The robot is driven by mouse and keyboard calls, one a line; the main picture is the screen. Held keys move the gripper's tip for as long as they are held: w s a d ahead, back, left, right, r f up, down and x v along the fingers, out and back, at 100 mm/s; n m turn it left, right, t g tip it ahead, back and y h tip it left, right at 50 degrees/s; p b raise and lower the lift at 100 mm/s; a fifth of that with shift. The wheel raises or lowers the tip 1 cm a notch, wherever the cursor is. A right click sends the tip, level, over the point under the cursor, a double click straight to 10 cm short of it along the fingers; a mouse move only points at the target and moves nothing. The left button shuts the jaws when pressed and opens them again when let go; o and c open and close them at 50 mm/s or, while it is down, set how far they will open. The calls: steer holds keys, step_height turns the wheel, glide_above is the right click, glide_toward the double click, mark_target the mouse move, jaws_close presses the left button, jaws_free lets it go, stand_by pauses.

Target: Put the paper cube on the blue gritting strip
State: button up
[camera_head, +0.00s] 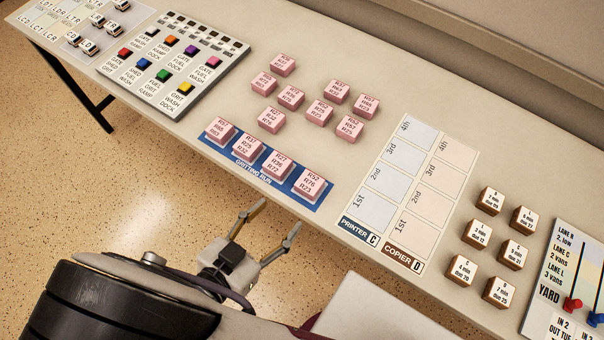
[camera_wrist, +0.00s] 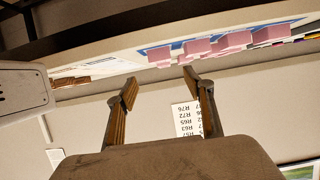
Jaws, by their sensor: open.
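The blue gritting strip (camera_head: 254,172) lies along the table's front edge, with a row of several pink paper cubes (camera_head: 276,165) standing on it. Behind it, several more pink paper cubes (camera_head: 320,112) stand loose on the table. All carry printed route numbers; nothing marks one cube out. In the wrist view pink cubes (camera_wrist: 200,46) show in a row near the top, partly overlapping, beside a strip of blue. My gripper (camera_head: 280,217) is open and empty, in front of the table edge near the strip. Its two fingers also show in the wrist view (camera_wrist: 160,82), apart with nothing between them.
A board of coloured blocks (camera_head: 173,62) lies left of the cubes. A printer and copier chart (camera_head: 408,190) lies right, then several brown cubes (camera_head: 490,200) and a yard board (camera_head: 565,270). Bare table (camera_head: 230,100) lies between the coloured-block board and the pink cubes.

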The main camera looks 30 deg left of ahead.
steer(key=shift+w, duration=0.1)
steer(key=w+a+r+m+g+y, duration=0.1)
steer(key=w+a+r+g+y, duration=0.5)
steer(key=w, duration=0.7)
steer(key=w+d+r+n+y, duration=0.1)
steer(key=w+d+r, duration=0.25)
steer(key=r, duration=0.35)
steer(key=w+d+r, duration=0.3)
steer(key=w+r, duration=0.1)
steer(key=r, duration=0.3)
steer(key=s+d+r+h, duration=0.1)
steer(key=s+d+h, duration=0.1)
steer(key=d, duration=1)
steer(key=s+d+r+g+h, duration=0.1)
steer(key=s+d, duration=0.4)
steer(key=d, duration=0.7)
steer(key=s+d+r+h, duration=0.1)
steer(key=s+d+h, duration=0.2)
steer(key=d, duration=1)
steer(key=shift+s+r+g+h, duration=0.35)
steer(key=shift+g+h, duration=0.05)
steer(key=shift+h, duration=0.1)
